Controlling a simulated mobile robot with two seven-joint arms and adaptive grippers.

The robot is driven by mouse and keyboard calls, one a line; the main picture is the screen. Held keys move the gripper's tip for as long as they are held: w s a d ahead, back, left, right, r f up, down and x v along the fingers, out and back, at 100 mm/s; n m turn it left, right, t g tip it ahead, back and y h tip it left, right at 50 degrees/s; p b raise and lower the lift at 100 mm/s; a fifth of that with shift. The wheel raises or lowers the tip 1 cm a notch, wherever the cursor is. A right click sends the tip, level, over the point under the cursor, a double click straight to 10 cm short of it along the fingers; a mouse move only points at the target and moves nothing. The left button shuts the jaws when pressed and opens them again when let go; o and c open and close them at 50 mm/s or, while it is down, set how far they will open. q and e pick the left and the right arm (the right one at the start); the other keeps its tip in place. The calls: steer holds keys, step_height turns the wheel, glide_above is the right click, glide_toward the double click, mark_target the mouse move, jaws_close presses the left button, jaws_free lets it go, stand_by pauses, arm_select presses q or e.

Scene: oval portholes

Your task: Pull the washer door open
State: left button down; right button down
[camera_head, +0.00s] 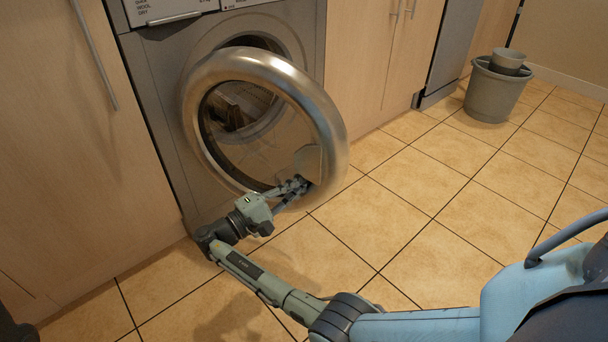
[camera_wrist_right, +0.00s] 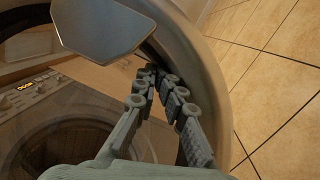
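The washer (camera_head: 170,110) is a grey front-loader set between wooden cabinet fronts. Its round door (camera_head: 325,110), a shiny metal ring with a glass middle, stands swung out from the round opening, partly open. A flat grey handle plate (camera_head: 309,160) sits at the door's lower right. My right gripper (camera_head: 298,184) is at that lower right part, close to the plate. In the right wrist view, the fingers (camera_wrist_right: 154,74) converge with their tips together, beside the handle plate (camera_wrist_right: 105,28) and the door ring (camera_wrist_right: 205,75). I see nothing clearly held between them.
Wooden cabinets (camera_head: 60,130) flank the washer, with another front (camera_head: 365,60) to its right. A grey bucket (camera_head: 492,92) stands at the back right. The tiled floor (camera_head: 440,190) in front and to the right is clear.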

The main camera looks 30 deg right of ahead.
steer(key=s+a+r+m, duration=0.1)
steer(key=a+r, duration=0.1)
steer(key=a, duration=0.4)
steer(key=s+a+r+m+y, duration=0.1)
steer(key=a+r, duration=0.2)
steer(key=a, duration=0.3)
steer(key=shift+s+a+r+m+y+p, duration=0.15)
steer(key=shift+s+r+m+y+p, duration=0.15)
steer(key=shift+s+r, duration=0.05)
stand_by(0.4)
